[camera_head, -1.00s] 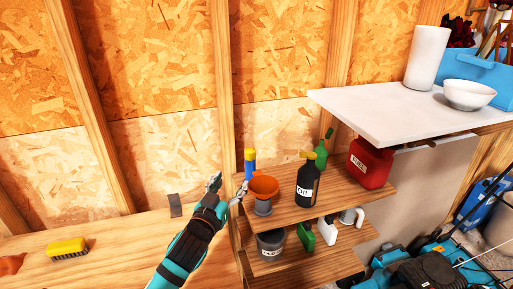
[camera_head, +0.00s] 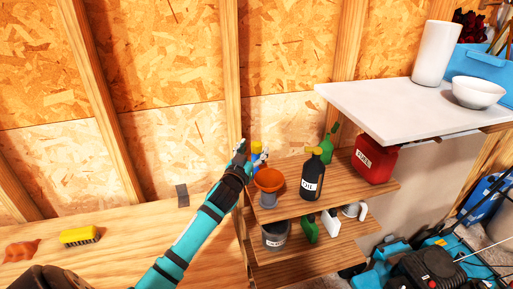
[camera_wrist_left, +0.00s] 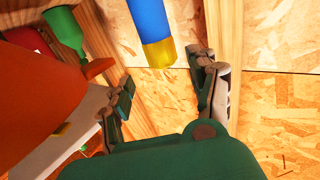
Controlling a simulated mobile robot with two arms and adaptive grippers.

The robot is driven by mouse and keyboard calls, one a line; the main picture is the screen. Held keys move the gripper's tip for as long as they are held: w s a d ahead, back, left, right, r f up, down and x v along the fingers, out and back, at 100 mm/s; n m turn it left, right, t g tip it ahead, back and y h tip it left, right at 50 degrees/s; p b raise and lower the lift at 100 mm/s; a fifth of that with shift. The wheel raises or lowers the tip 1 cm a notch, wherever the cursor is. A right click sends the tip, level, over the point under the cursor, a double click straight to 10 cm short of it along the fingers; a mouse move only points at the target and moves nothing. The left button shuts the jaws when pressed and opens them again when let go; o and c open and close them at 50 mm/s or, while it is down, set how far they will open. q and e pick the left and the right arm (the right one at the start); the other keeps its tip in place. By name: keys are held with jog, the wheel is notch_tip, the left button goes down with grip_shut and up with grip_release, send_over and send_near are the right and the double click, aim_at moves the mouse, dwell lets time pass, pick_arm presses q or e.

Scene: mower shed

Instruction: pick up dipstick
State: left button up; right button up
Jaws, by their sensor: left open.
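I cannot pick out a dipstick for certain in either view. My left gripper (camera_head: 252,152) is at the left end of the top wooden shelf, behind the orange funnel (camera_head: 268,180). It is open and empty. A blue and yellow cylinder (camera_head: 257,148) stands right by the fingers, partly hidden by them. In the left wrist view the open fingers (camera_wrist_left: 168,92) spread apart, and the cylinder's blue body and yellow end (camera_wrist_left: 158,53) show just beyond them, between their lines. The funnel (camera_wrist_left: 35,95) fills the left side there. My right gripper is not in view.
On the top shelf (camera_head: 290,205) stand a black oil bottle (camera_head: 313,178), a green bottle (camera_head: 327,148) and a red fuel can (camera_head: 374,160). A white board (camera_head: 400,105) juts out above right. A yellow brush (camera_head: 80,236) lies on the left bench. The mower (camera_head: 425,270) is lower right.

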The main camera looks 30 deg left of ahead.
aim_at(255, 144)
pick_arm(q)
jog(key=x, duration=0.1)
jog(key=p+x, duration=0.1)
jog(key=x, duration=0.1)
jog(key=shift+w+a, duration=0.25)
jog(key=shift+a, duration=0.15)
jog(key=shift+w, duration=0.45)
grip_shut()
